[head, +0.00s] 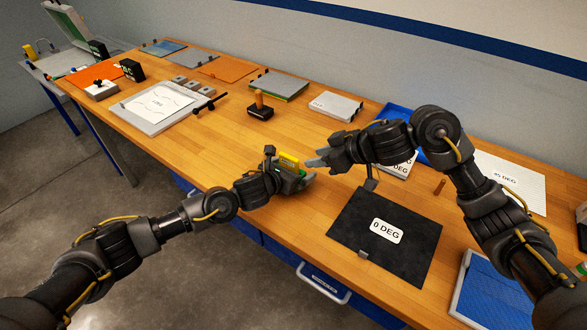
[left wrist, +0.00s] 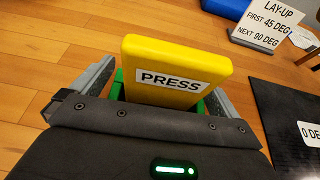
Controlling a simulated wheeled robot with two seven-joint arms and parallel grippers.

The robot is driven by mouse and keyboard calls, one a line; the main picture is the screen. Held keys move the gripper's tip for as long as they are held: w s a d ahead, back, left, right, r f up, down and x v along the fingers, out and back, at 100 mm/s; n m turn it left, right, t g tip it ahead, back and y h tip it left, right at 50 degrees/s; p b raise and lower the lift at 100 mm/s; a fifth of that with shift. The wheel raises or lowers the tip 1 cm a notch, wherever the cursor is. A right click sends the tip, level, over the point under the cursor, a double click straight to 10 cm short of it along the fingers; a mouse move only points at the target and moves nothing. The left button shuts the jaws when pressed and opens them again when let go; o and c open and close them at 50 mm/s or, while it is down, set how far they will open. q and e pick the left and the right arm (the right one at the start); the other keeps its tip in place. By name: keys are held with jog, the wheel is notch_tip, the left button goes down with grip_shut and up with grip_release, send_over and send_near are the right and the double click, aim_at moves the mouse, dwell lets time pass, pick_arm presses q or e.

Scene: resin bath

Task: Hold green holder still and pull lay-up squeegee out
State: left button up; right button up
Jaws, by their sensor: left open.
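The lay-up squeegee is a yellow block marked PRESS (left wrist: 175,62); its yellow top also shows in the head view (head: 289,161). It stands in the green holder (left wrist: 117,88), which shows as green edges at both sides of it and is mostly hidden by my left gripper. My left gripper (head: 304,178) is open, with one grey finger on each side of the holder; I cannot tell whether they touch it. My right gripper (head: 313,159) is open and empty, just right of the squeegee's top and apart from it.
A black sheet marked 0 DEG (head: 388,231) lies to the right of the holder. A black block with a wooden handle (head: 260,107) stands behind. A blue tray (head: 398,117) and a white 45 DEG sheet (head: 510,180) lie farther right. The wooden table left of the holder is clear.

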pick_arm(q)
jog(key=shift+c, duration=0.3)
jog(key=c, duration=0.9)
jog(key=shift+o, duration=0.2)
